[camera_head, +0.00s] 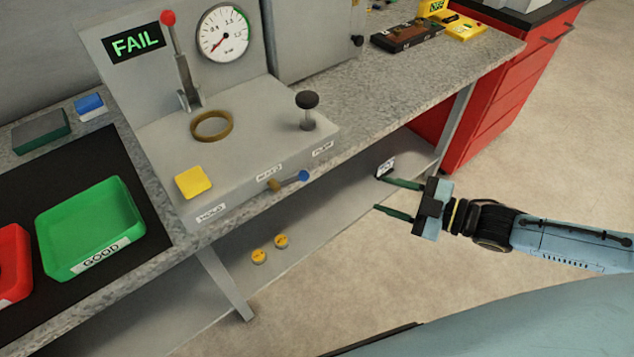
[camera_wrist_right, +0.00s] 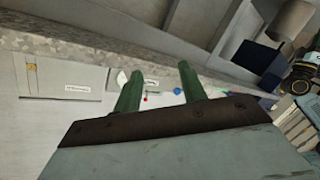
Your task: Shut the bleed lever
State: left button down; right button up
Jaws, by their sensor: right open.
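The bleed lever (camera_head: 301,177) is a small blue-ended handle on a brass valve (camera_head: 274,185), on the front face of the grey test bench (camera_head: 245,195), under a small label. The handle points right, roughly along the front face. My right gripper (camera_head: 381,197) is open and empty, right of the lever and apart from it, with its two green fingers pointing left. In the right wrist view, the open fingers (camera_wrist_right: 156,85) show with a small blue spot (camera_wrist_right: 177,91) between them, which looks like the lever's end. My left gripper is not in view.
The bench carries a FAIL display (camera_head: 136,43), a gauge (camera_head: 223,33), a red-knobbed lever (camera_head: 169,19), a brass ring (camera_head: 211,125), a yellow pad (camera_head: 193,181) and a black knob (camera_head: 307,100). A green tray (camera_head: 92,228) stands left. Space before the lever looks clear.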

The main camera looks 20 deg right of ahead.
jog(key=s+a+r+n+g+y, duration=0.2)
jog(key=s+a+r+n+y, duration=0.15)
jog(key=r, duration=0.25)
jog(key=b, duration=0.4)
send_near(290, 180)
jog(key=w+a, duration=0.3)
jog(key=w, duration=0.1)
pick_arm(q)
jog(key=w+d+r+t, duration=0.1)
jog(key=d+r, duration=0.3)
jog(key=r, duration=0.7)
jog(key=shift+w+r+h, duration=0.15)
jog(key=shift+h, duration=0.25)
pick_arm(e)
jog(key=shift+w+a+f+m+y, duration=0.25)
jog(key=shift+a+f, duration=0.05)
jog(key=shift+a, duration=0.1)
jog(key=shift+c, duration=0.2)
